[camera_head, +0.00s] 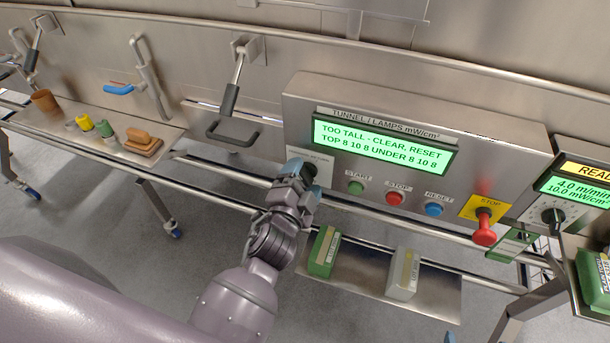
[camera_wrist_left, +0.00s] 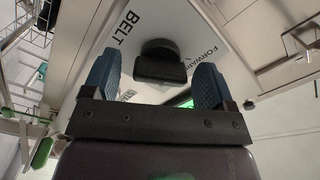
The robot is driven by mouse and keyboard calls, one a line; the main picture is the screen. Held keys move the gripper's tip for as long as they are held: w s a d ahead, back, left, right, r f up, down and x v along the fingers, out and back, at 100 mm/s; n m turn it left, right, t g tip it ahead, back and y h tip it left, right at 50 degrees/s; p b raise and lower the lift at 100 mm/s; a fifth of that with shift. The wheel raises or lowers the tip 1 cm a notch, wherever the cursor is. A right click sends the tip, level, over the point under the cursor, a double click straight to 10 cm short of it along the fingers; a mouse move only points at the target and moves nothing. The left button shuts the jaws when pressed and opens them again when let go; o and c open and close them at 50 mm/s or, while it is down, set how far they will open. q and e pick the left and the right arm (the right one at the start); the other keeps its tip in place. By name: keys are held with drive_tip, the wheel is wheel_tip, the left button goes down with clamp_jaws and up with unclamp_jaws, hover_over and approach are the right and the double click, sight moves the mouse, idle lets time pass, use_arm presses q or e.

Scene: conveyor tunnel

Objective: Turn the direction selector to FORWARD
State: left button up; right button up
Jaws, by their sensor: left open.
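The direction selector is a black knob (camera_wrist_left: 160,62) on a pale plate. The word BELT is printed to its left and FORWARD to its right in the left wrist view; which word it points at I cannot tell. My left gripper (camera_wrist_left: 156,80) is open, its blue fingertips on either side of the knob with a visible gap to each. In the head view my left gripper (camera_head: 297,176) is at the left end of the control panel (camera_head: 470,150), largely hiding the selector. My right gripper is not in view.
The display (camera_head: 380,143) reads "TOO TALL - CLEAR, RESET". Green start (camera_head: 355,187), red stop (camera_head: 395,198) and blue reset (camera_head: 433,209) buttons sit right of the selector. A red stop knob (camera_head: 484,233) protrudes further right. A green box (camera_head: 323,254) and a grey box (camera_head: 403,275) stand below.

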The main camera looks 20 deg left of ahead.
use_arm(q)
drive_tip(key=s, duration=0.9)
drive_tip(key=shift+s+a+b, duration=0.15)
drive_tip(key=shift+s+b, duration=0.15)
drive_tip(key=shift+s, duration=0.1)
